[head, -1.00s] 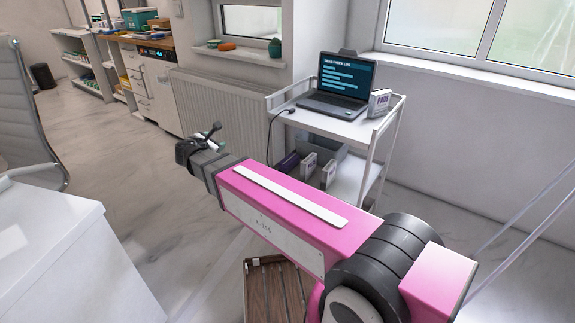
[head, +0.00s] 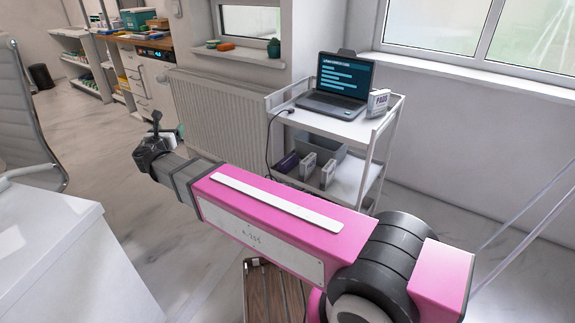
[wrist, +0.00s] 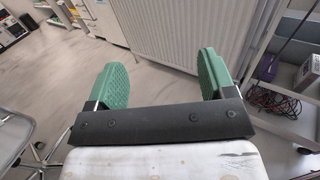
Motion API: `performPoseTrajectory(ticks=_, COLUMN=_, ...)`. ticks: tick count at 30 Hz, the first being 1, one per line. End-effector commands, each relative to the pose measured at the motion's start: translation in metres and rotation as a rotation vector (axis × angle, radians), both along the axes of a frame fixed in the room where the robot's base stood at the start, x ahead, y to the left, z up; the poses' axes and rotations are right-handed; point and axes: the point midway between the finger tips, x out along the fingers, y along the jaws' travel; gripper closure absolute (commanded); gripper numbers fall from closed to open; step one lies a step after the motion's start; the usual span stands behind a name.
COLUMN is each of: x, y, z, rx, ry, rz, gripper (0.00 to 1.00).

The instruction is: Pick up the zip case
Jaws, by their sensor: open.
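I cannot clearly make out a zip case in either view. My gripper (head: 158,138) is in the air at the left of the cart in the head view. In the wrist view its two green finger pads (wrist: 163,72) are wide apart with nothing between them. A dark purple item (head: 287,163) lies on the cart's lower shelf beside white boxes (head: 308,166).
The white cart (head: 345,128) carries a laptop (head: 340,85) and a white box (head: 378,101) on top. A grey bin (head: 328,148) sits on its lower shelf. A radiator (head: 220,105) lines the wall. A white desk (head: 70,250) stands at left.

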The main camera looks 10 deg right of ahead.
Motion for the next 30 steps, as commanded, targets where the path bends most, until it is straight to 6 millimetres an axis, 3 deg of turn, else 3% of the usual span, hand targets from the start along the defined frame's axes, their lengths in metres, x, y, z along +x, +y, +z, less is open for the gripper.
performPoseTrajectory(ticks=4, x=0.028, y=-0.027, z=-0.029, rx=0.007, ry=0.036, rz=-0.053, gripper=0.23)
performPoseTrajectory(ticks=8, x=0.065, y=-0.073, z=-0.075, rx=0.026, ry=0.092, rz=-0.137, gripper=0.23)
performPoseTrajectory(ticks=12, x=0.099, y=-0.132, z=-0.128, rx=0.051, ry=0.154, rz=-0.235, gripper=0.23)
performPoseTrajectory(ticks=18, x=0.135, y=-0.222, z=-0.205, rx=0.095, ry=0.237, rz=-0.379, gripper=0.23)
performPoseTrajectory(ticks=24, x=0.151, y=-0.308, z=-0.275, rx=0.142, ry=0.309, rz=-0.514, gripper=0.23)
performPoseTrajectory(ticks=30, x=0.152, y=-0.356, z=-0.314, rx=0.173, ry=0.345, rz=-0.590, gripper=0.23)
